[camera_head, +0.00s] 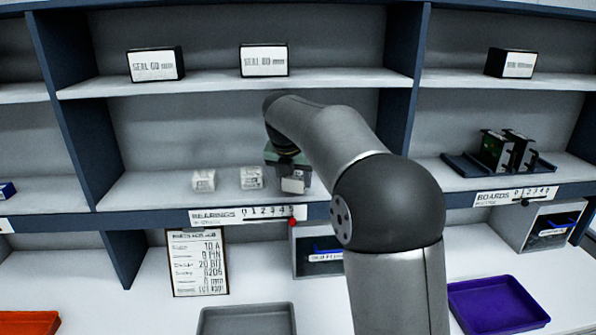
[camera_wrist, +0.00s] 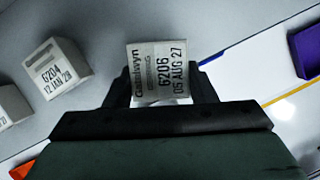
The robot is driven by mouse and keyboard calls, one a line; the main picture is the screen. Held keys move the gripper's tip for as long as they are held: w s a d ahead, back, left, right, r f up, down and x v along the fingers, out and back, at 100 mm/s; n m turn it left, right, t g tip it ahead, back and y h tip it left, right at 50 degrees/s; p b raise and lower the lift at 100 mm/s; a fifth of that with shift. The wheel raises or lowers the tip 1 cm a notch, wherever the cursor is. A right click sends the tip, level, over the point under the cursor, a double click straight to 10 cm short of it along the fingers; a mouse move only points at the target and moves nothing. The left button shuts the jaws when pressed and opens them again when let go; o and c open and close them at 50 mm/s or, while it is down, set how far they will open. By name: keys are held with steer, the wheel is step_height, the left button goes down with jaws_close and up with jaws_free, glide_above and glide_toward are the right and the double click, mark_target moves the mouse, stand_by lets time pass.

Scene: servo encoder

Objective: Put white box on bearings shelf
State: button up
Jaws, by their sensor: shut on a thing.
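My gripper (camera_head: 289,172) is at the bearings shelf (camera_head: 150,188), shut on a white box (camera_head: 293,184). In the wrist view the white box (camera_wrist: 158,72) sits between the two fingers of my gripper (camera_wrist: 160,88), its label reading "Carlowyn 6206 05 AUG 27", the name hard to read. The box is at the right end of a row with two other white boxes. I cannot tell whether its base touches the shelf. The bearings label (camera_head: 248,214) is on the shelf's front edge.
Two white boxes, a left one (camera_head: 204,180) and a middle one (camera_head: 251,178), stand left of my gripper; the wrist view shows one marked 6204 (camera_wrist: 58,72). A blue divider (camera_head: 397,115) rises to the right. Seal boxes (camera_head: 264,60) stand on the shelf above.

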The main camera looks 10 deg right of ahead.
mark_target(297, 172)
steer(key=shift+w+d, duration=0.2)
steer(key=shift+w, duration=0.15)
steer(key=shift+w+d+r+p, duration=0.1)
steer(key=shift+w+d+p, duration=0.25)
steer(key=shift+w+p, duration=0.25)
steer(key=shift+w+d+r+p, duration=0.1)
steer(key=shift+w+d+p, duration=0.25)
steer(key=shift+w, duration=0.3)
steer(key=shift+a+f, duration=0.1)
steer(key=shift+f, duration=0.7)
steer(key=shift+s+a+f, duration=0.1)
steer(key=shift+s+f, duration=0.05)
steer(key=shift+f, duration=0.15)
steer(key=o, duration=1)
